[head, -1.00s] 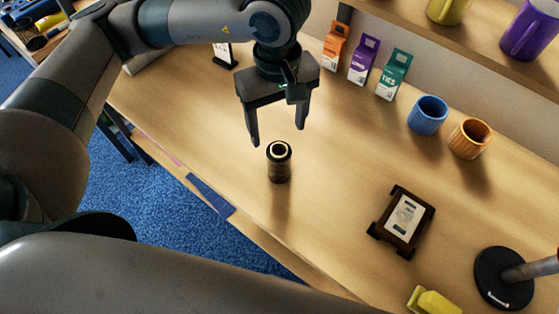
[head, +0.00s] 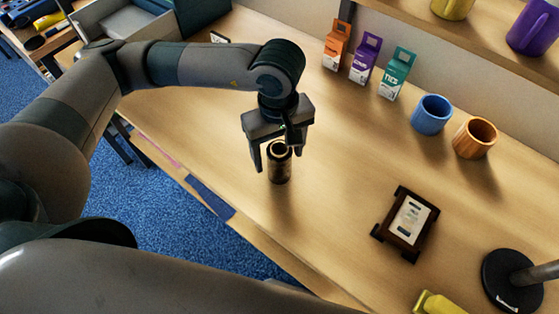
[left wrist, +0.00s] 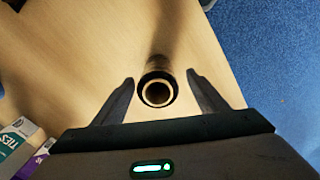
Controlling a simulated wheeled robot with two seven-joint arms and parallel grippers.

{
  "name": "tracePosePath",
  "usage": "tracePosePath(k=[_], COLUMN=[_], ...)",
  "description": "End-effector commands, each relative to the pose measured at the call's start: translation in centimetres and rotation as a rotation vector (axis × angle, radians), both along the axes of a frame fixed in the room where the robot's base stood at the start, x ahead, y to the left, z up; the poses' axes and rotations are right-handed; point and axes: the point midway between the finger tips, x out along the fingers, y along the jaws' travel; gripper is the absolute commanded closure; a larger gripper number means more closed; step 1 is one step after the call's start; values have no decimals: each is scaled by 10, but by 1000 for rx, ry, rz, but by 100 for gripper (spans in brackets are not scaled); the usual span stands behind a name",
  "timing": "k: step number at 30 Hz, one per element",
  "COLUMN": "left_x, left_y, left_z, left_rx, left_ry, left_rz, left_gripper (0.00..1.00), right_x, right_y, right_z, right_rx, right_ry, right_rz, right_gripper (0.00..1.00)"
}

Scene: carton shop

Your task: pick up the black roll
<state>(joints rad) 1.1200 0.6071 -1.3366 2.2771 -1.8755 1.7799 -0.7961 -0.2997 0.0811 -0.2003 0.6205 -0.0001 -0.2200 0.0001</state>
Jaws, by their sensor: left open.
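The black roll (head: 280,168) stands upright on the wooden table near its front edge, in the middle of the head view. It is a dark cylinder with a pale ring and a hollow core on top. In the left wrist view the roll (left wrist: 157,90) lies between the two fingers. My left gripper (head: 278,168) is open and points down, with a finger on each side of the roll's upper part. In the left wrist view gaps show between the roll and both fingers. My right gripper is not in view.
A blue mug (head: 432,115) and an orange mug (head: 474,138) stand to the right. Small orange, purple and teal cartons (head: 397,74) stand at the back. A dark-framed stand (head: 405,222) lies at right, near a round black base (head: 510,280). The table around the roll is clear.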

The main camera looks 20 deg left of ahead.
Motion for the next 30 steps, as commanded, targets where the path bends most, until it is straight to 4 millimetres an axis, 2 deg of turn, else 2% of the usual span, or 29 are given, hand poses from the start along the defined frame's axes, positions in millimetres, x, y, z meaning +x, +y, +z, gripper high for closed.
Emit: tracePosePath(k=[7, 18, 30], left_x=[1, 4, 4], left_y=[0, -1, -1], left_z=[-8, -50, -52], left_rx=[1, 0, 0], left_ry=[2, 1, 0], left_rz=[2, 0, 0], left_gripper=[33, 33, 33], right_x=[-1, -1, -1], right_y=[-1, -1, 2], right_z=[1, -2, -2], right_rx=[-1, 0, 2], right_ry=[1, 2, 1], right_rz=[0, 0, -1], right_gripper=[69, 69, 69])
